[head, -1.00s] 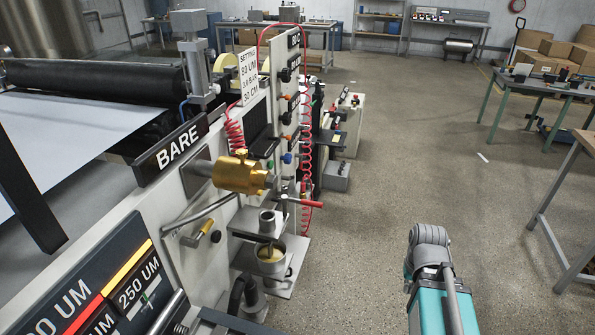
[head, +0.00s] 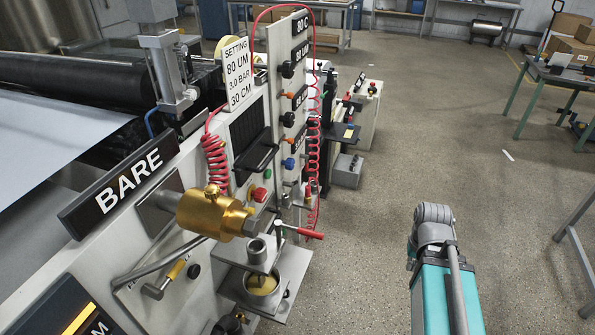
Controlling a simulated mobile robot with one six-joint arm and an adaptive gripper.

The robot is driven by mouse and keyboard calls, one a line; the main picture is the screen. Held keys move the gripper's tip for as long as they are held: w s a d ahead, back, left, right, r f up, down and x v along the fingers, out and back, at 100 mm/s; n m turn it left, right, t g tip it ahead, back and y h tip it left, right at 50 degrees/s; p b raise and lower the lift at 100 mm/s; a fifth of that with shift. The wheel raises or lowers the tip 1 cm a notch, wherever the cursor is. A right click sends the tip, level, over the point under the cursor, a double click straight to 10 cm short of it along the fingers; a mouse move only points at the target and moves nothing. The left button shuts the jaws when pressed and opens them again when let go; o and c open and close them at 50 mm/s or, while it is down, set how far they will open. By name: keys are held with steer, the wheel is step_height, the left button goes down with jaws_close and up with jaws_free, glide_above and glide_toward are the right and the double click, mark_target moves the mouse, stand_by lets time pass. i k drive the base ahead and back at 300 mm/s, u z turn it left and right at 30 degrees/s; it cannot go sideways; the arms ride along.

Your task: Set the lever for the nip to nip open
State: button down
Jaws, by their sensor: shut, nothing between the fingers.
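The lever for the nip cannot be told for sure, as no nip label is readable. An upright panel (head: 277,110) carries black, orange and blue knobs in a column beside dark labels. The black roller (head: 70,85) lies across the machine at the left. My gripper is not in view; only a teal and grey part of my arm shows at the lower right.
A brass cylinder (head: 209,213) and a small cup on a bracket (head: 262,283) jut out from the machine's side. A red coiled hose (head: 314,150) hangs by the panel. Grey floor (head: 385,180) is clear right of the machine. Work tables stand at the right.

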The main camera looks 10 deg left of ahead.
mark_target(284, 183)
steer(key=i, duration=1.65)
steer(key=z, duration=0.15)
steer(key=k, duration=0.6)
steer(key=u, duration=0.1)
